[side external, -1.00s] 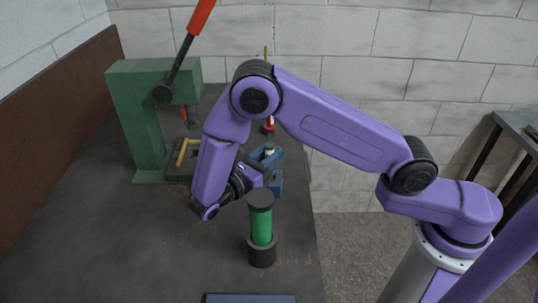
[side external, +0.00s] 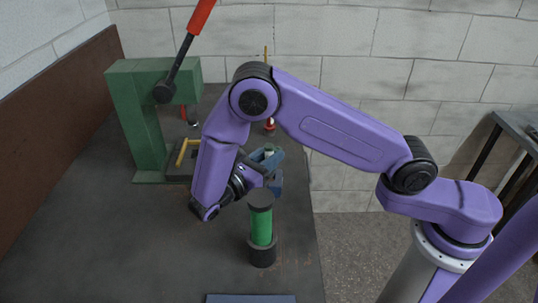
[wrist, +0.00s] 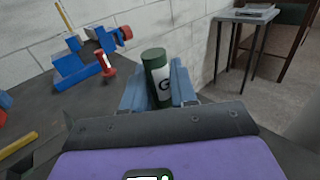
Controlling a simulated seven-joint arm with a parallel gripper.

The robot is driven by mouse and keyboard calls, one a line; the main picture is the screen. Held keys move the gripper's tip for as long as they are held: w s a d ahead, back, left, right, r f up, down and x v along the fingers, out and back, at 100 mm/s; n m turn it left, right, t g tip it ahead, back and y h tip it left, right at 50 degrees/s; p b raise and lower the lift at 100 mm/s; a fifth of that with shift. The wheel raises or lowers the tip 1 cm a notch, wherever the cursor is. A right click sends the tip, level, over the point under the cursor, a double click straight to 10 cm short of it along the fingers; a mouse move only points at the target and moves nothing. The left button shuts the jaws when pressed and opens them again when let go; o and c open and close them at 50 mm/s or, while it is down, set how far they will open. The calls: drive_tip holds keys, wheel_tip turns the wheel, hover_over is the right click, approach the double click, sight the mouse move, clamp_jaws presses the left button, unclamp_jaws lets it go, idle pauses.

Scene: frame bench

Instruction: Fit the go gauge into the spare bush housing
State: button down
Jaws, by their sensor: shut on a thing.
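My gripper (side external: 270,172) is shut on the go gauge, a dark green cylinder marked with a G; the gauge (wrist: 158,80) stands between the two blue fingers in the wrist view. In the side view only the gauge's pale top (side external: 268,152) shows above the fingers. Just below the gripper stands an upright green cylinder with a dark collar and dark base, which looks like the spare bush housing (side external: 261,229).
A green press (side external: 138,125) with a red-handled lever stands at the back left. A small red item (wrist: 107,62) and blue fixtures (wrist: 72,70) stand behind the gripper. A blue-grey plate (side external: 250,298) lies at the front edge. The bench's left middle is clear.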

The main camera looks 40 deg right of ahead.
drive_tip(key=shift+f, duration=0.85)
drive_tip(key=c, duration=0.8)
unclamp_jaws()
drive_tip(key=shift+a, duration=0.15)
drive_tip(key=a, duration=0.8)
drive_tip(key=s+a, duration=0.1)
drive_tip(key=a, duration=0.2)
drive_tip(key=shift+a, duration=0.4)
